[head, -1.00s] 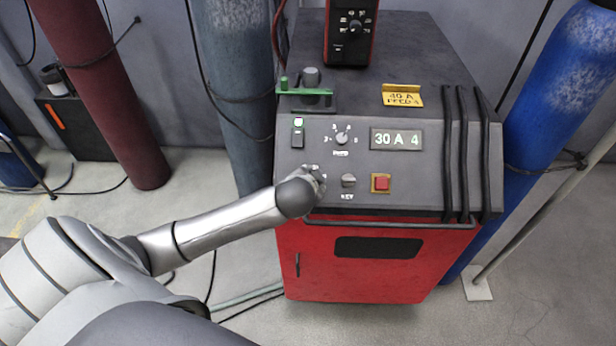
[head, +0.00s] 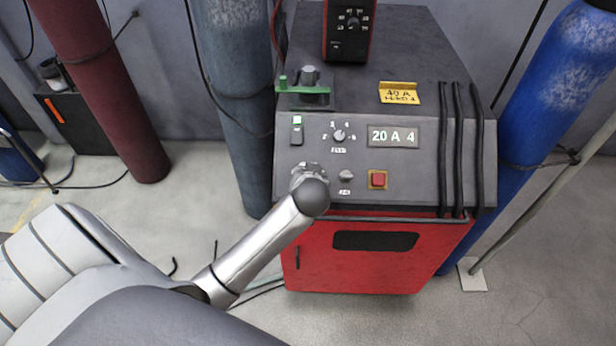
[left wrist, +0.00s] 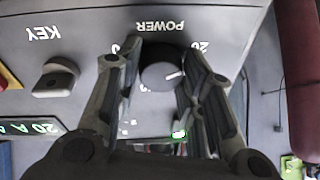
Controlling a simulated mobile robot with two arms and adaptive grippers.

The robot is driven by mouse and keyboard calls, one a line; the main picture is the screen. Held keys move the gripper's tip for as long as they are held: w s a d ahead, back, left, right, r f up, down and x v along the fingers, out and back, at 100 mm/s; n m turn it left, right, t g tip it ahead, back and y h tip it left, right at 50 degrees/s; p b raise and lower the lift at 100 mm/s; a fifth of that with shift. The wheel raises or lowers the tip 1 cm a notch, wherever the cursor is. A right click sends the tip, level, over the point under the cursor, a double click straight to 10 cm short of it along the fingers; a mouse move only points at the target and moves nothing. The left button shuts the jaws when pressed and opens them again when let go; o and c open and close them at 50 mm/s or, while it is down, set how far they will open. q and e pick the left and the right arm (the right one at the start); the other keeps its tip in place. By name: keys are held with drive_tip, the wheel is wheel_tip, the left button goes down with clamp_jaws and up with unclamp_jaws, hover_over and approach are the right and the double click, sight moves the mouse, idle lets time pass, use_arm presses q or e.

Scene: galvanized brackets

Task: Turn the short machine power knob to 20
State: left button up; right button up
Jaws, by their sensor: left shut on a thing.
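The power knob (left wrist: 162,76) is a dark round knob under the POWER label in the left wrist view, where the panel appears upside down. Its white pointer line faces right and slightly up, towards the 20 mark (left wrist: 200,47). My left gripper (left wrist: 164,52) has a finger on each side of the knob and is shut on it. In the head view my left gripper (head: 308,170) covers the knob at the lower left of the machine's front panel (head: 410,185). The machine's display (head: 393,135) reads 20 A 4. My right gripper is not in view.
A key knob (head: 346,176) and a red button (head: 378,180) sit right of the gripper. The feed knob (head: 340,136) is above it. A handle bar (head: 400,219) runs below the panel. Gas cylinders stand on both sides, one blue (head: 560,90).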

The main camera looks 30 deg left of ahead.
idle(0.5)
use_arm(q)
drive_tip(key=o, duration=1)
drive_tip(key=shift+v, duration=6)
